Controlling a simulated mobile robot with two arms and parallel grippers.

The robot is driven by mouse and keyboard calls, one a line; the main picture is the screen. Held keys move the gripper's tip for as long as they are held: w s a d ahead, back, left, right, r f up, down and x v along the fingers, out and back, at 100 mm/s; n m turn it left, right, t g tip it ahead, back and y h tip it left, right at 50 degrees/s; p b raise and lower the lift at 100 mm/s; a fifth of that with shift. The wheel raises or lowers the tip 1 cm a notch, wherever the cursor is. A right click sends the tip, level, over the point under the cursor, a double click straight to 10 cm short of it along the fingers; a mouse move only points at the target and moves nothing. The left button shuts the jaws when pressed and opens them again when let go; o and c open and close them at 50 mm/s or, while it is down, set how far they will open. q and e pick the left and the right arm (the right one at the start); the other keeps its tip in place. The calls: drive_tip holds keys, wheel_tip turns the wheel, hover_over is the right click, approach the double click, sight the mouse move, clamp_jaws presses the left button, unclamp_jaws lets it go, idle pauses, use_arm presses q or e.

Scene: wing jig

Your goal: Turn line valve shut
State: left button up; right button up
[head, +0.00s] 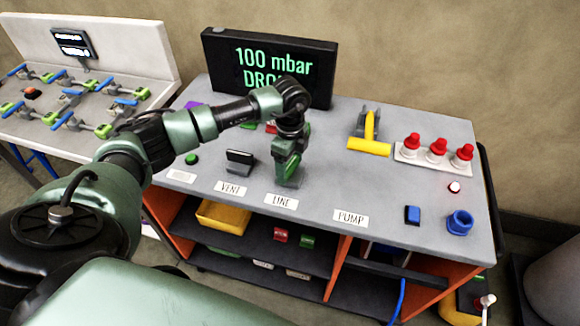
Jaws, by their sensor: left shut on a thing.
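The line valve sits on the grey bench (340,212) behind the LINE label (281,201). My left gripper (287,178) reaches down over that spot and is shut on the valve's handle. The gripper hides most of the handle, so I cannot tell how far it is turned. The VENT label (230,188) is to its left, with a black vent valve handle (240,158) behind it. A black display (270,65) at the back reads "100 mbar" and a partly hidden word starting "DRO". My right gripper is not in view.
A yellow pump lever (369,148) stands to the right behind the PUMP label (351,218). Several red-topped fittings (437,150), a blue block (412,215) and a blue cup (460,222) are further right. Shelves below hold a yellow bin (223,217).

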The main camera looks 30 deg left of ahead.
use_arm(q)
drive_tip(key=m+b, duration=0.2)
drive_tip(key=m, duration=0.2)
drive_tip(key=shift+f+m+b, duration=0.1)
drive_tip(key=shift+m+b, duration=0.2)
drive_tip(key=shift+b, duration=0.1)
drive_tip(key=m+b, duration=0.2)
drive_tip(key=m, duration=0.1)
drive_tip(key=shift+m, duration=0.4)
drive_tip(key=m+b, duration=0.3)
drive_tip(key=m, duration=0.1)
drive_tip(key=shift+m+b, duration=0.65)
drive_tip(key=shift+m, duration=0.75)
drive_tip(key=o, duration=1.4)
